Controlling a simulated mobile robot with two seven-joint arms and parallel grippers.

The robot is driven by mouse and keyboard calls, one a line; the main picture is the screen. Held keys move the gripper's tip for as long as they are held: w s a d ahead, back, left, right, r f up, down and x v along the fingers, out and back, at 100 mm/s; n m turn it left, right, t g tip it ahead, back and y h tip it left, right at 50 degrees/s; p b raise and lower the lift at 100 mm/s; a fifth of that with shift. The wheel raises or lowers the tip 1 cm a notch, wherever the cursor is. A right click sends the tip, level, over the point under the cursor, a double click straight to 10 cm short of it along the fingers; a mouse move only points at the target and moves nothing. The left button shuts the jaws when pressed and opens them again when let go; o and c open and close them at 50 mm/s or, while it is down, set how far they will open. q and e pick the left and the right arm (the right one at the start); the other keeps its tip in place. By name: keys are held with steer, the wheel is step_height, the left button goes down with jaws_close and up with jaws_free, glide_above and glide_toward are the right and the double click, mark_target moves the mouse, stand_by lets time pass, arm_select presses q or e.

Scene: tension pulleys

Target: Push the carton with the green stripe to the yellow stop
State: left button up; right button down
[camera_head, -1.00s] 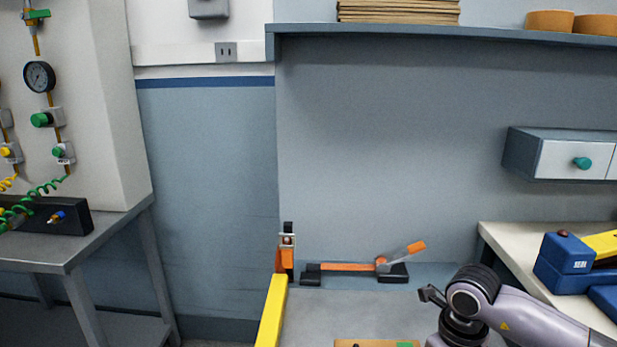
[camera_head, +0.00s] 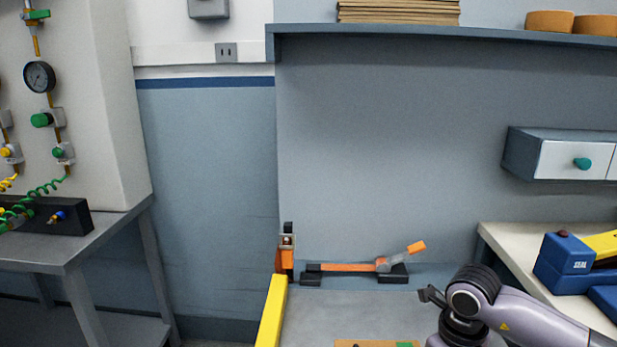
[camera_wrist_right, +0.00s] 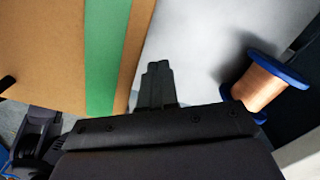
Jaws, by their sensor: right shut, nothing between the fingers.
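The brown carton with the green stripe (camera_head: 405,344) shows only its far edge at the bottom of the head view. In the right wrist view the carton (camera_wrist_right: 45,55) fills the upper left, its green stripe near its right edge. The yellow stop (camera_head: 271,312) is a long bar left of the carton in the head view, with a clear gap between them. My right gripper (camera_wrist_right: 157,68) is shut and empty, just beside the carton's striped end; I cannot tell whether it touches.
A spool with blue flanges (camera_wrist_right: 265,82) lies right of my right gripper. An orange-handled clamp tool (camera_head: 350,267) lies at the bench's back edge. A blue and yellow device (camera_head: 572,262) sits on the right-hand table. The grey bench surface (camera_head: 330,312) is clear behind the carton.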

steer(key=shift+w+a, duration=0.2)
steer(key=shift+a, duration=2.7)
steer(key=shift+w+a+b, duration=0.2)
steer(key=shift+a+b, duration=0.65)
steer(key=shift+a, duration=2.8)
steer(key=shift+d, duration=1.05)
steer(key=shift+r+p, duration=2.65)
steer(key=shift+r, duration=1.4)
steer(key=shift+s, duration=0.1)
